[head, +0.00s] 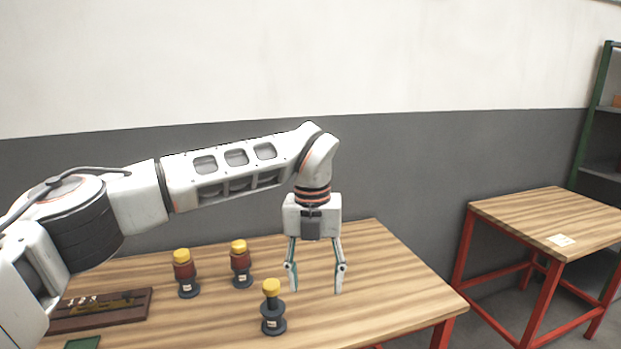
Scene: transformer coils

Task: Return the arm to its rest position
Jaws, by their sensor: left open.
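My left arm reaches in from the left over the wooden table (400,290). My left gripper (316,285) points down with its two fingers apart and nothing between them. It hangs to the right of a grey spool with a yellow cap (273,308), apart from it in the picture. Two coils with reddish-brown windings and yellow caps stand upright further back, one at the left (185,272) and one nearer the middle (240,264). My right gripper is not in view.
A dark wooden tray or plaque (135,310) lies at the table's left, with a green item (83,342) at the bottom edge. A second table with red legs (530,215) stands at the right, with a small pale label on it. A green-framed shelf (597,130) is behind it.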

